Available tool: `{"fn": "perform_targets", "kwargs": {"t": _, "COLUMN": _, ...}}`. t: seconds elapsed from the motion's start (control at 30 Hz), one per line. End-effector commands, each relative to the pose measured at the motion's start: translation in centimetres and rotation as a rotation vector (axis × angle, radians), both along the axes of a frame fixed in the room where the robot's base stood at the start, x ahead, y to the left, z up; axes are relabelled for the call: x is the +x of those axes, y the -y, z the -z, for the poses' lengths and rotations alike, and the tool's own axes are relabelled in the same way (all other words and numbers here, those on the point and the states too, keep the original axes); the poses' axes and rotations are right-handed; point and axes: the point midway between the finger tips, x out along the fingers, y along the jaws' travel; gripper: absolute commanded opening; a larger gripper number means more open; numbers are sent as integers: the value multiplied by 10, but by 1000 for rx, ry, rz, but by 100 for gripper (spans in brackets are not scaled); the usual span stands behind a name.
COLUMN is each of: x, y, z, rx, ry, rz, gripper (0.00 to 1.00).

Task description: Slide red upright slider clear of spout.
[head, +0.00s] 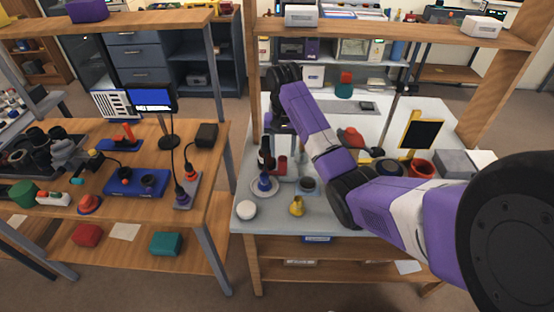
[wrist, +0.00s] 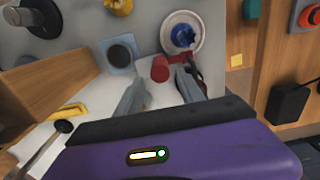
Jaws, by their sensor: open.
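A red upright cylinder (head: 281,165), likely the red slider, stands on the grey table below my gripper (head: 284,141). In the wrist view the red piece (wrist: 160,68) shows near my fingertips (wrist: 161,80), closest to the right finger. My fingers are spread apart and hold nothing. Whether a finger touches the red piece I cannot tell. A dark bottle (head: 265,152) stands just left of it in the head view. No spout can be made out with certainty.
A blue piece on a white plate (head: 264,184), a dark ring on a blue pad (head: 308,185) and a yellow piece (head: 297,207) stand close in front. A white round thing (head: 246,210) lies at the table's front left. Shelf posts rise behind.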

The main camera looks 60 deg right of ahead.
Motion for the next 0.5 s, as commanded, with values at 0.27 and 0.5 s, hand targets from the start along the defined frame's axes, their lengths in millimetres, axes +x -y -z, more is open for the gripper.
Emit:
{"fn": "perform_targets", "kwargs": {"t": 0.27, "x": -1, "y": -1, "z": 39, "rx": 3, "ry": -2, "rz": 1, "gripper": 45}}
{"fn": "perform_targets", "kwargs": {"t": 0.5, "x": 0, "y": 0, "z": 67, "rx": 1, "ry": 0, "rz": 0, "gripper": 45}}
